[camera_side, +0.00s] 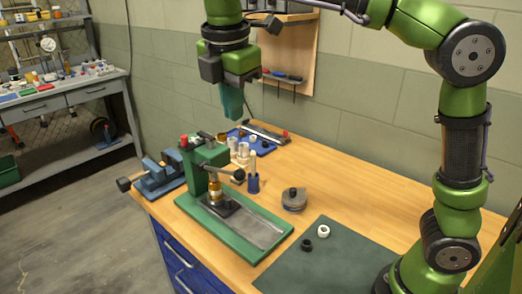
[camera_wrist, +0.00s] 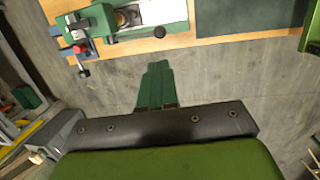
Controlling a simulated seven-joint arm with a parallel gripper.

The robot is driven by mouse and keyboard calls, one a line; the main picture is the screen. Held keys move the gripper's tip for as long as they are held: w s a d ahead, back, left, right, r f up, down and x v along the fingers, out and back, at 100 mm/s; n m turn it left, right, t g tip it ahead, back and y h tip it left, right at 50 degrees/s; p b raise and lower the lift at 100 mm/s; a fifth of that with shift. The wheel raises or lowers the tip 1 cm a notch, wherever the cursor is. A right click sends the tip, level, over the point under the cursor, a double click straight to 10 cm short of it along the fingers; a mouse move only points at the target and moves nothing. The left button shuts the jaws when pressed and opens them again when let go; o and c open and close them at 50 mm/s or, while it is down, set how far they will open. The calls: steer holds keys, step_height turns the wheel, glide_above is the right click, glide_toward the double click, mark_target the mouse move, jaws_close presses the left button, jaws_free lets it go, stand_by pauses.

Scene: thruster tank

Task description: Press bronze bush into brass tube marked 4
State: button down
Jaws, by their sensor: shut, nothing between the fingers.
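My gripper (camera_side: 232,112) is shut and empty, pointing down high above the back of the bench. In the wrist view its closed green fingers (camera_wrist: 157,84) show with bare floor beyond them. A brass-coloured cylinder (camera_side: 215,190) stands upright on the dark plate of the green press (camera_side: 205,158), under its ram. The press also shows at the top of the wrist view (camera_wrist: 180,13). I cannot read a number on the cylinder. I cannot tell whether a bush sits in it, and I cannot pick out a separate bronze bush.
A blue vise (camera_side: 158,173) stands left of the press. Pale cylinders (camera_side: 242,150) and a blue-based pin (camera_side: 253,180) stand behind it. A dark round part (camera_side: 294,199) sits to the right. A dark ring (camera_side: 307,244) and white ring (camera_side: 323,231) lie on the mat (camera_side: 340,262).

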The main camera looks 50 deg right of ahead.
mark_target(241, 172)
steer(key=x, duration=1.3)
steer(key=shift+f, duration=0.2)
steer(key=shift+s+f, duration=0.15)
steer(key=shift+f, duration=0.8)
steer(key=v, duration=1.5)
steer(key=shift+s, duration=0.35)
steer(key=shift+d, duration=0.15)
